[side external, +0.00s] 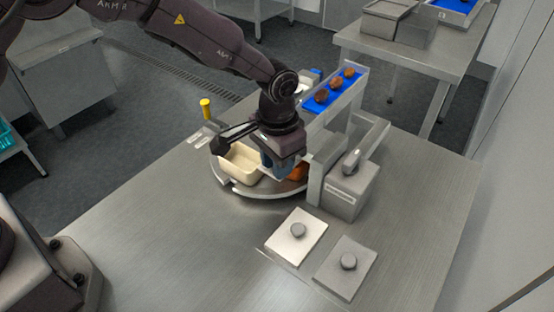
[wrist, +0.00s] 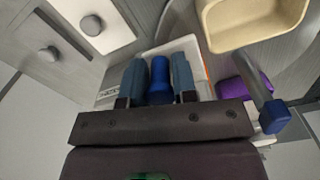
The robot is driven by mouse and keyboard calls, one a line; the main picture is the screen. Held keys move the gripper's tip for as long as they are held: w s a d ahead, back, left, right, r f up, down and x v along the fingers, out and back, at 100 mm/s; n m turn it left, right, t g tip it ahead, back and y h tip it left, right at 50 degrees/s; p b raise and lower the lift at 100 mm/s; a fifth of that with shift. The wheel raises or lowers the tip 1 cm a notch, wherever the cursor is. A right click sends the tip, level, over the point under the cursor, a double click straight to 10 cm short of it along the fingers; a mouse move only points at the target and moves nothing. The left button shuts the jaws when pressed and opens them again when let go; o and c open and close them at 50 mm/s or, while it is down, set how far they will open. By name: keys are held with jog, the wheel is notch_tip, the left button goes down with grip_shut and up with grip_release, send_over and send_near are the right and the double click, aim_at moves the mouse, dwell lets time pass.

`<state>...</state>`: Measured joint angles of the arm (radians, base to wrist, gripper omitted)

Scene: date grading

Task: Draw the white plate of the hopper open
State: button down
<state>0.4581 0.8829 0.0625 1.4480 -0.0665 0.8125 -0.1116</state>
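In the side external view my gripper (side external: 277,168) points down beside the hopper, over the round turntable. In the wrist view its two teal fingers (wrist: 159,78) stand on either side of a blue knob (wrist: 160,82). They look close against it, but I cannot tell whether they grip it. A white surface (wrist: 185,48) with an orange edge shows behind the fingers; I cannot tell whether it is the hopper's white plate. A separate white plate (side external: 283,244) with a grey knob lies flat on the table, and also shows in the wrist view (wrist: 113,38).
A cream bin (side external: 229,171) sits on the turntable (side external: 257,190), left of my gripper. A grey plate (side external: 333,286) with a knob lies beside the white one. A grey box with a lever (side external: 345,200) stands right. Dates lie on a blue belt (side external: 313,105) behind. The table front is clear.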

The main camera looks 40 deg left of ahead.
jog(key=s, duration=0.9)
jog(key=shift+s, duration=0.1)
jog(key=c, duration=1.1)
grip_release()
jog(key=shift+o, duration=0.3)
jog(key=shift+r, duration=0.15)
notch_tip(320, 180, up, 13)
